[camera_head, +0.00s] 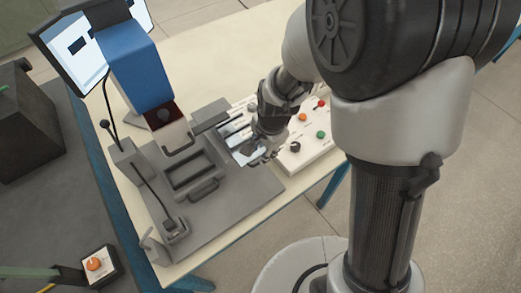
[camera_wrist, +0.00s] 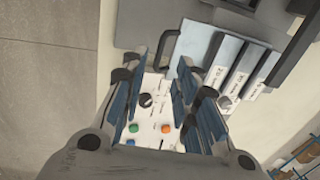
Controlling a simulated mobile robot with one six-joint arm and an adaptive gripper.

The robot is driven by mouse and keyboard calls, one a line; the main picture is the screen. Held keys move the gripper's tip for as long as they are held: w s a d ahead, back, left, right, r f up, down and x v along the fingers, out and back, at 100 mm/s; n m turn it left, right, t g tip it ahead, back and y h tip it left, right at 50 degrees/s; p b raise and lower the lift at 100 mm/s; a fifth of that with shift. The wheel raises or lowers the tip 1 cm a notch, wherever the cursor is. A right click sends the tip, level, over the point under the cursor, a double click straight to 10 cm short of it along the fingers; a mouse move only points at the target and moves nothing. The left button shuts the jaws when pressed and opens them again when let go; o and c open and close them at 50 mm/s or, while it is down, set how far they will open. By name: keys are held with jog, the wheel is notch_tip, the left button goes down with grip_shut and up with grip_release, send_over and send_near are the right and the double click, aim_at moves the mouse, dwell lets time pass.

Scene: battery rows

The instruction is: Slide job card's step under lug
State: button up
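My gripper (camera_head: 258,155) is low over the right part of the workbench, close to the white control panel. In the head view the bars (camera_head: 234,127) are partly hidden by my gripper. I cannot tell which piece is the job card's step or the lug.
The control panel (camera_head: 318,146) carries coloured buttons and a black knob. A grey fixture plate (camera_head: 225,207) with raised handles (camera_head: 203,190) fills the bench middle. A blue machine (camera_head: 137,68) and screen (camera_head: 78,55) stand behind. Bare bench (camera_head: 197,48) shows at the back.

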notch_tip(320, 180, down, 7)
jog(key=w+b, duration=0.1)
jog(key=shift+a+b, duration=0.35)
jog(key=shift+b, duration=0.05)
jog(key=shift+c, duration=0.4)
grip_shut()
